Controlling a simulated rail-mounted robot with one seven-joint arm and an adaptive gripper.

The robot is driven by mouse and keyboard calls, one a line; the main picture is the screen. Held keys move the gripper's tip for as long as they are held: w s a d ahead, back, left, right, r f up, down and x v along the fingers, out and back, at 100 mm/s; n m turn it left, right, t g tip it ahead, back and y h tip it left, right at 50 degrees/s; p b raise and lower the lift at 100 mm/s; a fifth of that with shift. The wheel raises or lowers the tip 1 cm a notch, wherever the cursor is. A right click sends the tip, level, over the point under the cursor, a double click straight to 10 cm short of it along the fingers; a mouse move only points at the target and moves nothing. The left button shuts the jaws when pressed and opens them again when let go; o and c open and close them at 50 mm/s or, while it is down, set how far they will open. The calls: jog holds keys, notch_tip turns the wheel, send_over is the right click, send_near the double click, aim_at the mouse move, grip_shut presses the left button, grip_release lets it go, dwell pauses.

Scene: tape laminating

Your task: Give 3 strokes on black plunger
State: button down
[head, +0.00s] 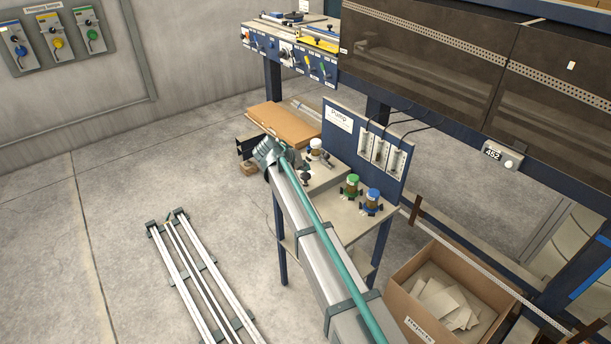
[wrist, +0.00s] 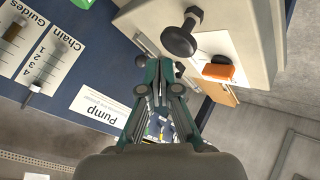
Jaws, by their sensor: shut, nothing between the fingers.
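The black plunger (wrist: 180,40) is a round black knob on a short stem, large near the top of the wrist view. It projects from a pale housing (wrist: 240,20). A small black knob (head: 305,178), which may be the same plunger, shows on the pump bench in the head view. My gripper (wrist: 159,68) is shut and empty, its tips just below the knob in the wrist picture; I cannot tell if they touch it. In the head view my arm's end is above the bench's left side, and the fingertips are hidden.
The blue pump panel (head: 366,140) stands behind the bench. White-, green- (head: 352,183) and blue-capped (head: 372,196) bottles stand on the bench. An open carton (head: 455,295) sits at right. Floor rails (head: 195,275) lie at left, with clear floor around them.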

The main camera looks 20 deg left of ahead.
aim_at(305, 175)
jog(key=shift+f, duration=0.15)
jog(key=shift+f+b, duration=0.3)
jog(key=shift+b, duration=0.1)
jog(key=shift+f+b, duration=0.9)
jog(key=shift+f, duration=0.4)
dwell(1.6)
dwell(0.4)
jog(key=shift+r+p, duration=0.35)
jog(key=shift+r, duration=1.4)
jog(key=shift+r+p, duration=0.8)
jog(key=shift+r, duration=1.7)
